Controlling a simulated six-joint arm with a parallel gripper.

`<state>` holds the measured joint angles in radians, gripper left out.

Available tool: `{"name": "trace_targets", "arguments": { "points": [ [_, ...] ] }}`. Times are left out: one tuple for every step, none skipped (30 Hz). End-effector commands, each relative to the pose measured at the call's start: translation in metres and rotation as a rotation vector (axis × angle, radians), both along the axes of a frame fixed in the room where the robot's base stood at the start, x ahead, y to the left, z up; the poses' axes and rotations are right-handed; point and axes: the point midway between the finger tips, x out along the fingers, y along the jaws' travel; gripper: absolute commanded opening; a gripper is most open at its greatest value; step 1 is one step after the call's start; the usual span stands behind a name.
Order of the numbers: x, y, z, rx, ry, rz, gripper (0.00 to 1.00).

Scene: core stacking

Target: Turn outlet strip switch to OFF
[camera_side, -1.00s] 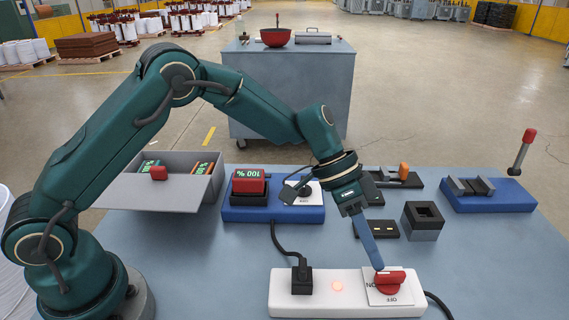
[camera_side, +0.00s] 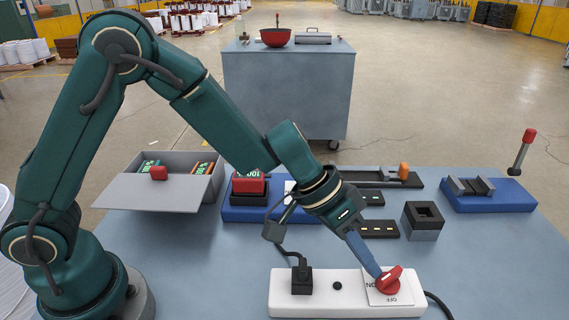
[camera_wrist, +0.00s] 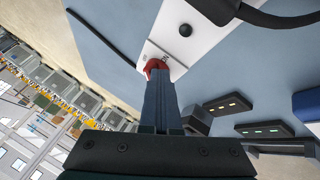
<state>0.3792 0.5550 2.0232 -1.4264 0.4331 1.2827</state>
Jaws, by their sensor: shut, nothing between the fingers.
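The white outlet strip (camera_side: 325,285) lies at the front of the table. Its red rotary switch (camera_side: 390,281) sits on a white plate marked ON and OFF near the right end. The knob is turned diagonally, upper right to lower left. The strip's small round light (camera_side: 337,286) is dark. My gripper (camera_side: 377,272) is shut and empty, with its tips at the left side of the red knob, appearing to touch it. The wrist view also shows the shut fingers (camera_wrist: 157,82) against the red switch (camera_wrist: 155,66), partly hiding it.
A black plug (camera_side: 302,281) with a cable stands in the strip's left end. Behind are a blue charger base (camera_side: 240,214), a grey bin (camera_side: 150,190), a dark square block (camera_side: 423,220) and a blue lever fixture (camera_side: 490,200). The table's right front is clear.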

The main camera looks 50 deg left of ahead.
Motion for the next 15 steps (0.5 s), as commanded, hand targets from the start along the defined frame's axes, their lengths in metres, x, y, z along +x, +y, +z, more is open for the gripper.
{"name": "trace_targets", "arguments": {
  "points": [
    [-0.003,-0.002,0.000,0.000,0.001,-0.005,0.00],
    [-0.004,-0.002,0.000,-0.001,0.001,-0.005,0.00],
    [-0.005,-0.003,0.000,-0.001,0.001,-0.005,0.00],
    [-0.006,-0.004,0.000,-0.001,0.001,-0.005,0.00],
    [-0.007,-0.004,0.000,-0.002,0.001,-0.005,0.00],
    [-0.008,-0.006,0.000,-0.002,0.001,-0.005,0.00],
    [-0.009,-0.006,0.000,-0.002,0.002,-0.005,0.00],
    [-0.010,-0.007,0.000,-0.002,0.002,-0.005,0.00],
    [-0.011,-0.008,0.000,-0.001,0.001,-0.006,0.00],
    [-0.011,-0.009,0.000,-0.001,0.001,-0.006,0.00],
    [-0.012,-0.009,0.000,-0.001,0.001,-0.005,0.00],
    [-0.013,-0.011,0.000,-0.001,0.001,-0.005,0.00],
    [-0.014,-0.012,0.000,-0.001,0.001,-0.006,0.00],
    [-0.014,-0.012,0.000,-0.001,0.001,-0.006,0.00],
    [-0.015,-0.014,0.000,-0.002,0.000,-0.006,0.00]
  ]
}}
